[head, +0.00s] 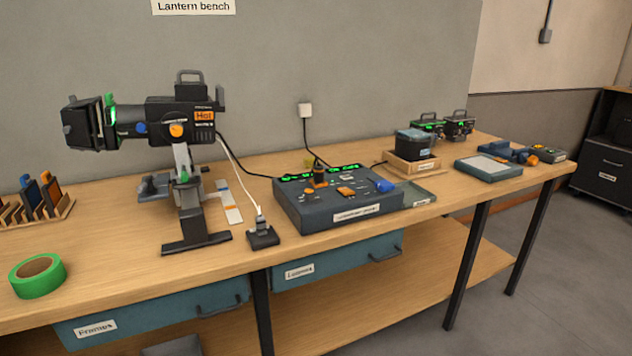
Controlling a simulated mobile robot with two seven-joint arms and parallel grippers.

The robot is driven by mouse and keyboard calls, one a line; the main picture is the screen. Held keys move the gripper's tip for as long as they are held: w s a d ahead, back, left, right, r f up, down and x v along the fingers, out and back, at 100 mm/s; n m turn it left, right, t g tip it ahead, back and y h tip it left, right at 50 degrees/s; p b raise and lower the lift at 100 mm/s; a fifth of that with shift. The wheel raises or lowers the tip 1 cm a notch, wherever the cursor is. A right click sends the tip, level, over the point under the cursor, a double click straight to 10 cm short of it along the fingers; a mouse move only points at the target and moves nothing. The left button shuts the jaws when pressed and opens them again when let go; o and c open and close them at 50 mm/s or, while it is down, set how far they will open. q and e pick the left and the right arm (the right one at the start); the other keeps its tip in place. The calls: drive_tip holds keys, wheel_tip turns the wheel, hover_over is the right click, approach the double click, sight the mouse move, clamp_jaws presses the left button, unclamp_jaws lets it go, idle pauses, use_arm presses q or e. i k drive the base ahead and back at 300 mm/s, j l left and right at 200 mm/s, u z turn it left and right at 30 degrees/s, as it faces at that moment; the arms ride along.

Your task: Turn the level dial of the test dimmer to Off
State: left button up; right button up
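A dark blue-grey control box (300,217), which appears to be the test dimmer, lies on the wooden bench. Its front label is too small to read surely. A row of green lights runs along its back edge. Its top carries a black plug-like piece with an orange base (319,172), an orange control (346,191) and a blue knob (384,186) near the right corner. I cannot tell which is the level dial or where it points. Neither of my grippers shows in the head view.
A lantern (180,115) with a "Hot" label stands left of the box. A small black socket block (262,237) sits by the box's left front. Green tape (38,276) lies far left. A wooden tray (412,167) stands right. Cables run behind the box; the bench front is mostly clear.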

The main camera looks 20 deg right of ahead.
sight(309, 196)
drive_tip(key=i+l, duration=0.15)
drive_tip(key=l, duration=0.25)
drive_tip(key=i+l, duration=0.15)
drive_tip(key=l, duration=0.25)
drive_tip(key=i+l, duration=0.15)
drive_tip(key=l, duration=0.25)
drive_tip(key=i+l, duration=0.1)
drive_tip(key=l, duration=0.3)
drive_tip(key=i+l+u, duration=0.1)
drive_tip(key=l, duration=0.3)
drive_tip(key=i, duration=0.05)
